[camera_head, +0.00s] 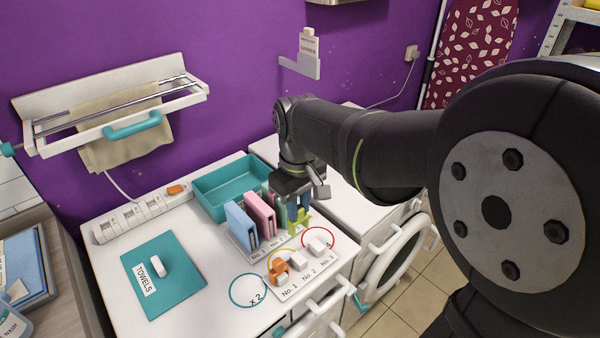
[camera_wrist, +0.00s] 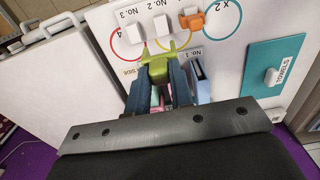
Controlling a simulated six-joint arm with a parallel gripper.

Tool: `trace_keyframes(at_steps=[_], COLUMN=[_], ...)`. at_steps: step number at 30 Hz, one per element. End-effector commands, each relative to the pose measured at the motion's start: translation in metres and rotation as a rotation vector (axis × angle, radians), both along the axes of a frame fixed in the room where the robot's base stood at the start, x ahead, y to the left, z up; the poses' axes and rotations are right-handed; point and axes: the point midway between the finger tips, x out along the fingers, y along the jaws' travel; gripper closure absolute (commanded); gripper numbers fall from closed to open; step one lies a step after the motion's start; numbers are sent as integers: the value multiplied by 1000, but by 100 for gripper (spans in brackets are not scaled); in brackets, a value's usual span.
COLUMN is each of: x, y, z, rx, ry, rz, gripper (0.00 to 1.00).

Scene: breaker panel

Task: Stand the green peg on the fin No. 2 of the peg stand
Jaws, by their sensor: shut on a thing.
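My gripper (camera_head: 297,212) points down over the white worktop, shut on the green peg (camera_head: 301,224). In the wrist view the green peg (camera_wrist: 157,68) shows between the two dark blue fingers (camera_wrist: 159,88), its forked end beyond their tips. The peg stand is in front of the gripper, with labels No. 1 to No. 3. Fin No. 2 (camera_head: 297,260) is a bare white block; it also shows in the wrist view (camera_wrist: 162,27). The peg is behind it and apart from it. An orange peg (camera_head: 278,271) sits on fin No. 1. Fin No. 3 (camera_head: 318,243) is bare.
A rack behind the peg stand holds a blue panel (camera_head: 241,224) and a pink panel (camera_head: 260,213), close to my gripper. A teal bin (camera_head: 215,192) stands behind them. A teal towels lid (camera_head: 163,282) lies at left. A towel rail (camera_head: 120,112) hangs on the wall.

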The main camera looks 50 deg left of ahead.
Motion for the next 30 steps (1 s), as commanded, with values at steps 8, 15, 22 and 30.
trace_keyframes(at_steps=[8,15,22,30], x=[-5,-5,-5,-5], y=[-6,-6,-7,-7], z=[-8,-9,-24,-51], rx=[0,0,-2,-3], ry=[0,0,1,1], rz=[0,0,0,0], gripper=[100,100,100,100])
